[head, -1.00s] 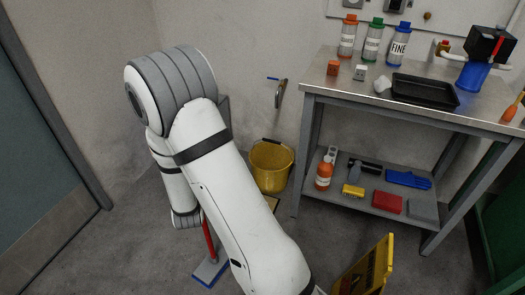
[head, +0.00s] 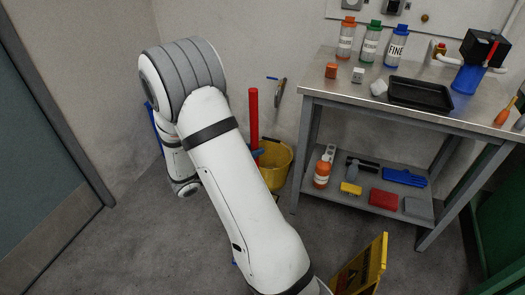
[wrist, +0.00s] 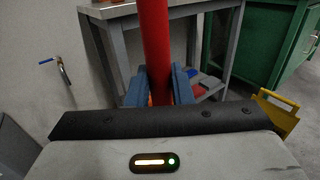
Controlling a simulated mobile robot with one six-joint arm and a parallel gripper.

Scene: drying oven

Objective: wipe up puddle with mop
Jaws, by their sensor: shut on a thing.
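The mop's red handle (head: 253,115) stands upright in the head view, in front of the yellow bucket. It also shows in the wrist view (wrist: 155,45), passing between my blue fingers. My gripper (wrist: 160,90) is shut on the handle. In the head view most of my gripper is hidden behind my arm. A small blue bit (head: 235,263) shows at the arm's lower edge; I cannot tell whether it is the mop head. The rest of the mop is hidden. I see no clear puddle on the floor (head: 130,240).
The yellow bucket (head: 278,165) stands by the wall, left of a metal bench (head: 320,90) with bottles and a black tray (head: 420,95). A yellow floor sign (head: 362,268) stands at the front right. A door (head: 40,170) is at left. Floor between door and arm is clear.

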